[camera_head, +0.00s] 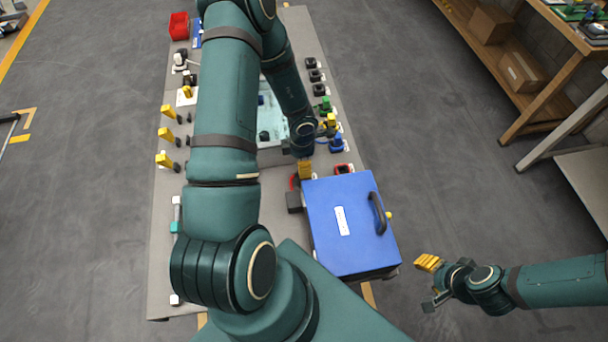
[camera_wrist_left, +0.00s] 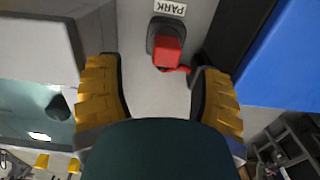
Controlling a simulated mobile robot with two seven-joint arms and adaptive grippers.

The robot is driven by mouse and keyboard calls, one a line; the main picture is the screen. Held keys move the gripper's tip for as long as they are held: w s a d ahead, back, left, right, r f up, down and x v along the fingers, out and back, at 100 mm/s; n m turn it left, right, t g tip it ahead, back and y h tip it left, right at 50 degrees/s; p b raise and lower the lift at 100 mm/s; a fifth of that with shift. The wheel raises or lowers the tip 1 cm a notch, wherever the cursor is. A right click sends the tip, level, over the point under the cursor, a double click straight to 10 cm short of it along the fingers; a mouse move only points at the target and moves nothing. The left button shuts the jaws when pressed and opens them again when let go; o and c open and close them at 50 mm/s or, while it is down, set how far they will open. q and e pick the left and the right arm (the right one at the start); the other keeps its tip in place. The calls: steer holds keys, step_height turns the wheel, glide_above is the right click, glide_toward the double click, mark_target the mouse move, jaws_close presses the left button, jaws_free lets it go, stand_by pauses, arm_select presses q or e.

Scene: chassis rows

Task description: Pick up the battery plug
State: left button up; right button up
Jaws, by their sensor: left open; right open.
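A red plug (camera_wrist_left: 168,50), which looks like the battery plug, sits in a dark holder beside a white PARK label (camera_wrist_left: 170,8) in the left wrist view. In the head view a red and black piece (camera_head: 343,169) by the blue case appears to be the same plug. My left gripper (camera_head: 305,170) is open above the table; its yellow fingers (camera_wrist_left: 156,72) show on either side below the plug, with nothing between them. My right gripper (camera_head: 433,282) is open and empty, right of the case and off the table.
The blue case (camera_head: 335,255) with a dark handle stands close to the left gripper. A pale tray (camera_head: 272,127) lies beyond it, partly hidden by my left arm. Several connectors line both table sides. A wooden shelf (camera_head: 480,60) stands at the right.

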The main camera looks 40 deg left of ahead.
arm_select(q)
steer(key=f+b, duration=0.1)
steer(key=f, duration=0.1)
steer(key=d+f+b, duration=0.1)
steer(key=f, duration=0.1)
steer(key=shift+f, duration=0.25)
steer(key=shift+a+f+b, duration=0.1)
steer(key=shift+f+b, duration=0.25)
jaws_close()
